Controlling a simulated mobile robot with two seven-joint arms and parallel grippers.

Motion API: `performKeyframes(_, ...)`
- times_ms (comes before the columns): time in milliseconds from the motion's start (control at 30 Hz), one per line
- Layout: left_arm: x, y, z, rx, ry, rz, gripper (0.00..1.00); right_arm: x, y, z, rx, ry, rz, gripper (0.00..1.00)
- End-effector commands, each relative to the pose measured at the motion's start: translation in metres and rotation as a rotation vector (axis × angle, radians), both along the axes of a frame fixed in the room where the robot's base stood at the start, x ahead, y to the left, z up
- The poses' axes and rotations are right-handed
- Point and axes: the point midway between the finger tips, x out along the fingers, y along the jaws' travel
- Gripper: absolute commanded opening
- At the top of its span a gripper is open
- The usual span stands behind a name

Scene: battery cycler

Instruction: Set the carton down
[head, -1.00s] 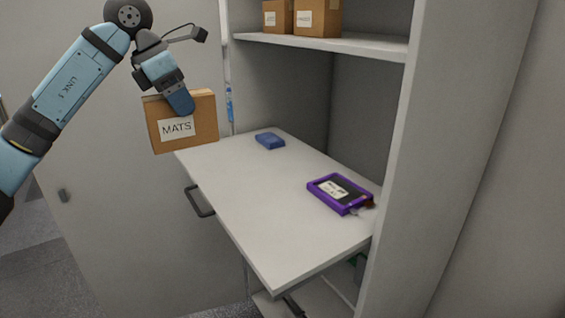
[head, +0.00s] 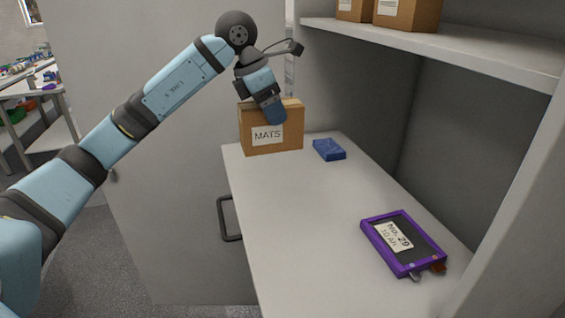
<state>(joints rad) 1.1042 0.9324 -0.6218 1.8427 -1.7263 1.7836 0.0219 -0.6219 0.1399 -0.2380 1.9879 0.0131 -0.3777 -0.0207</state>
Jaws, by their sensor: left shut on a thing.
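The carton (head: 289,138) is a brown cardboard box with a white label reading MATS. It is upright at the far left corner of the pale pull-out worktop (head: 290,215). My left gripper (head: 275,115) is shut on the carton's top edge from above, with a blue finger down over its front face. The carton's lower edge appears at or just above the worktop; I cannot tell whether it touches. My right gripper is not in view.
A blue block (head: 329,149) lies just right of the carton. A purple-framed device (head: 403,243) labelled No. 29 lies at the worktop's right. A shelf (head: 420,45) with brown boxes (head: 408,13) hangs above. The worktop's middle is clear.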

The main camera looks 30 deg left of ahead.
Motion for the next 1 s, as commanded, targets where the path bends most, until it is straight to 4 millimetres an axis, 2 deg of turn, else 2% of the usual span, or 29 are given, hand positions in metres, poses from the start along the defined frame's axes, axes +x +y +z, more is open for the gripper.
performKeyframes(100, -0.001, 0.001, -0.033, 0.001, 0.006, 0.002, 0.38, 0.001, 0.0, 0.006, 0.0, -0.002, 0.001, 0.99)
performKeyframes(300, -0.001, 0.0, -0.075, 0.0, 0.003, 0.0, 0.38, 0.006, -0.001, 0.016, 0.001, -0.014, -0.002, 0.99)
performKeyframes(567, 0.0, 0.0, -0.096, 0.0, 0.0, 0.001, 0.38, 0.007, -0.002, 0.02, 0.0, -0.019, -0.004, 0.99)
performKeyframes(800, 0.0, 0.0, -0.126, -0.001, 0.001, 0.001, 0.38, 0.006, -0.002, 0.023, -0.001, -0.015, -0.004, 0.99)
performKeyframes(1000, 0.0, 0.0, -0.128, -0.001, -0.002, 0.0, 0.38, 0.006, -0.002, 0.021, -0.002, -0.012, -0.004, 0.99)
